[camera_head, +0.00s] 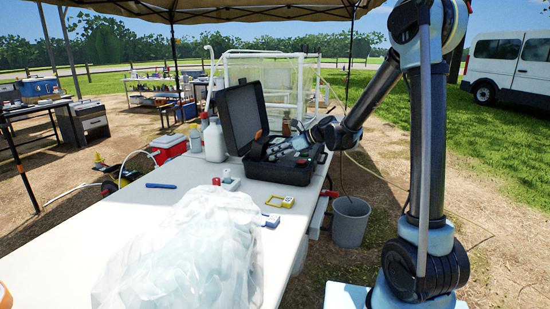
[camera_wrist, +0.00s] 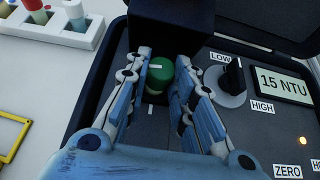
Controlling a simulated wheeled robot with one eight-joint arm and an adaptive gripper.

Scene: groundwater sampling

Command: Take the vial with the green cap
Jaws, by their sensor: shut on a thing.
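The vial with the green cap (camera_wrist: 160,74) stands upright in the well of a turbidity meter (camera_wrist: 258,122), seen in the wrist view. My gripper (camera_wrist: 163,66) has one finger on each side of the cap and is shut on it. Most of the vial's body is hidden below the cap, down in the well. In the camera_head view, my gripper (camera_head: 282,148) reaches over the meter in the open black case (camera_head: 242,115), and the vial cannot be made out there.
A white rack (camera_wrist: 88,36) with vials, one red-capped, stands left of the case. A yellow frame (camera_wrist: 10,138) lies nearby. The case's raised lid stands close behind. A clear plastic bag (camera_head: 190,255) fills the table's front; a white bottle (camera_head: 214,140) stands left of the case.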

